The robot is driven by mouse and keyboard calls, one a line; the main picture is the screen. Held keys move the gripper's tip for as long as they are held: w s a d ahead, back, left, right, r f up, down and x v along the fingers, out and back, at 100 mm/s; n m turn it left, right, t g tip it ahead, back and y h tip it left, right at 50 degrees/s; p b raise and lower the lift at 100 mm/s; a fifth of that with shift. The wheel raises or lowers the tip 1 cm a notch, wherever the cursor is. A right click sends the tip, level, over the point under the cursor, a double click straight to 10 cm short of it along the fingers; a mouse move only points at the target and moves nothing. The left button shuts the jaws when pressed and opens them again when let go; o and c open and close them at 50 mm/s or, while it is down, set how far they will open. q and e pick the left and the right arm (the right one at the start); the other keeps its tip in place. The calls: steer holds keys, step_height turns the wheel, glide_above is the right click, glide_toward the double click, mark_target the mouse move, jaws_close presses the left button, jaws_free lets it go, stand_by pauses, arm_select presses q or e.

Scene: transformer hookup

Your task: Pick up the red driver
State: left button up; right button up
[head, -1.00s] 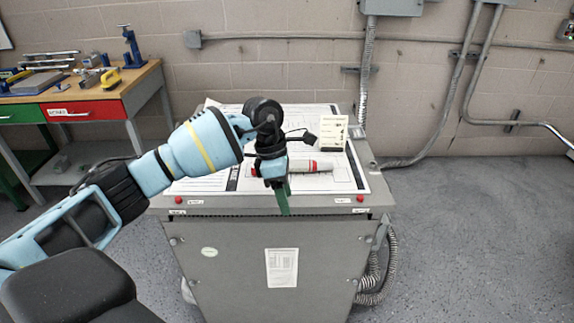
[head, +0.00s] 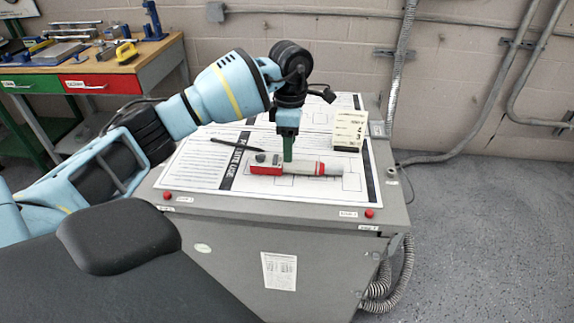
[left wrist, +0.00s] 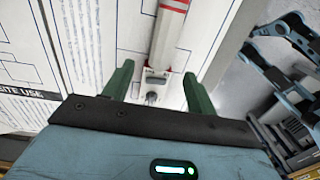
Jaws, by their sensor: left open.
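The red driver (head: 301,168), a grey and white tool with red bands, lies on the printed sheet on top of the grey cabinet. In the left wrist view its shaft (left wrist: 168,38) runs up and away, with its near end between the fingers. My left gripper (head: 288,158) points down at the driver in the head view and hides a little of its middle. Its green fingers (left wrist: 158,72) are apart, one on each side of the driver's near end, with nothing held. I cannot tell the exact height gap. My right gripper is not in view.
A cream block with printed marks (head: 350,131) stands behind the driver at right. A thin black pen-like stick (head: 234,144) lies to its left. Red buttons (head: 369,213) sit on the cabinet's front edge. A wooden workbench (head: 90,68) with tools stands back left.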

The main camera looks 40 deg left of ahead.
arm_select(q)
steer(key=shift+s+d+f+p, duration=0.1)
steer(key=shift+f+p, duration=0.2)
steer(key=shift+f, duration=2.6)
steer(key=shift+c, duration=0.5)
steer(key=shift+r, duration=0.1)
steer(key=c, duration=1.1)
steer(key=shift+c, duration=0.2)
steer(key=shift+r, duration=0.1)
step_height(320, 180, up, 3)
steer(key=shift+s+r, duration=0.15)
steer(key=shift+r, duration=0.05)
steer(key=s+d+r, duration=0.1)
steer(key=s+d, duration=0.6)
steer(key=s, duration=0.7)
steer(key=shift+d+r+b, duration=0.15)
steer(key=shift+r+b, duration=0.05)
steer(key=shift+b, duration=0.1)
